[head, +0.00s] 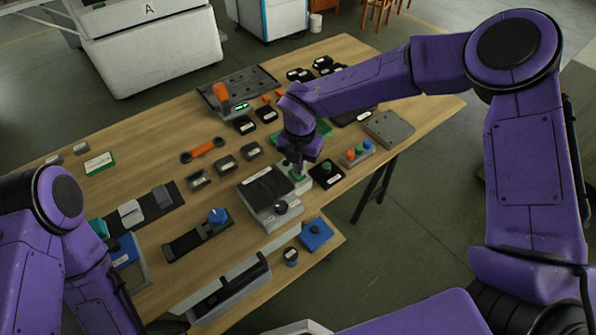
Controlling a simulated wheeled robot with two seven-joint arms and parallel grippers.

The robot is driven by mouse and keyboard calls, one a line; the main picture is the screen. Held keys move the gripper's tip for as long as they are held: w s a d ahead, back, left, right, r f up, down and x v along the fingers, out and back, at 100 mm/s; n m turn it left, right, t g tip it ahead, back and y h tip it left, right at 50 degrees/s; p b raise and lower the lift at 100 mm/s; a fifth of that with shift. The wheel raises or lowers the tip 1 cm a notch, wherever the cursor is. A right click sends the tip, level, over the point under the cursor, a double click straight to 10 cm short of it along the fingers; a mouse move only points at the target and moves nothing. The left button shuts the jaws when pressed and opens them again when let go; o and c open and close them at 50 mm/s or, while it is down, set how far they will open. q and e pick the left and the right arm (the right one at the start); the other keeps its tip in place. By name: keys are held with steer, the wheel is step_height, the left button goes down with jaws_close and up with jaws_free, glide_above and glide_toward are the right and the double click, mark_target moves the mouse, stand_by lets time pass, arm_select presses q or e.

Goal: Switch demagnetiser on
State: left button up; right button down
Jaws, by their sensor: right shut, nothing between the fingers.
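The device that looks like the demagnetiser (256,205) is a light grey box with a black top plate, near the middle of the table's front side. A dark knob (281,207) sits on its front corner. A small green part (299,177) shows at its right rear corner. My right gripper (297,166) points down just above this green part, shut and empty. I cannot tell whether the fingertips touch it. My left arm comes in at the lower left, and its gripper is out of view.
An orange-handled tool (204,150) lies behind left.

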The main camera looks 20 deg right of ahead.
steer(key=shift+f+b, duration=0.6)
steer(key=shift+f, duration=0.25)
steer(key=shift+r, duration=0.1)
step_height(320, 180, up, 7)
steer(key=p, duration=0.5)
stand_by(0.4)
stand_by(0.3)
